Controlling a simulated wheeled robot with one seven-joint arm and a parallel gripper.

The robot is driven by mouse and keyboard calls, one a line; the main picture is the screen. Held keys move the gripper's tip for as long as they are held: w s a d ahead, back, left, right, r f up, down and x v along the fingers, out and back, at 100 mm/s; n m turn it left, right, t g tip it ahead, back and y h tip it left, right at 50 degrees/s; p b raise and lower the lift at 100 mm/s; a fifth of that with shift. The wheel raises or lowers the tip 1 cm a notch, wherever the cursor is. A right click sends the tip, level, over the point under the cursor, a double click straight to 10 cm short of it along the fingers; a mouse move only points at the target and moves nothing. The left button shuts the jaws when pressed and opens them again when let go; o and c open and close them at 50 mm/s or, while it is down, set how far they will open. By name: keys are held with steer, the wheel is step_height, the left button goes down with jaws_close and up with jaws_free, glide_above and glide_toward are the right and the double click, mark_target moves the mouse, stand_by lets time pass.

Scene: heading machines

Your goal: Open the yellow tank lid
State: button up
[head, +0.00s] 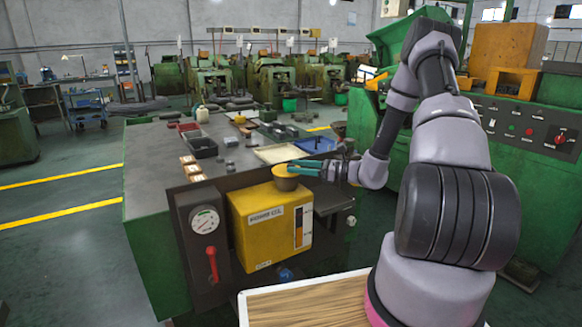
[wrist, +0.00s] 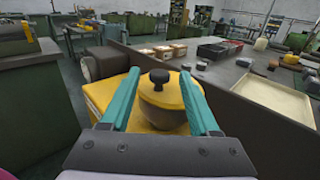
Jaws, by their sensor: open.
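The yellow tank (head: 268,228) is fixed to the front of the grey-topped green bench. Its round yellow lid (head: 284,172) sits on a rounded neck at the top and looks closed. In the wrist view, the lid (wrist: 172,97) carries a black knob (wrist: 158,77). My gripper (head: 294,167) has teal fingers and reaches in from the right at about lid height. In the wrist view, my gripper (wrist: 159,80) is open, with one finger on each side of the lid and knob. I cannot tell whether either finger touches the lid.
A gauge panel with a red lever (head: 211,262) is left of the tank. The bench top (head: 150,160) holds a cream tray (head: 279,153), a blue tray (head: 315,144), dark bins (head: 201,147) and small boxes. A green machine (head: 520,170) stands right. The floor at left is clear.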

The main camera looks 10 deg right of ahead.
steer(key=shift+x, duration=1.25)
jaws_close()
stand_by(0.5)
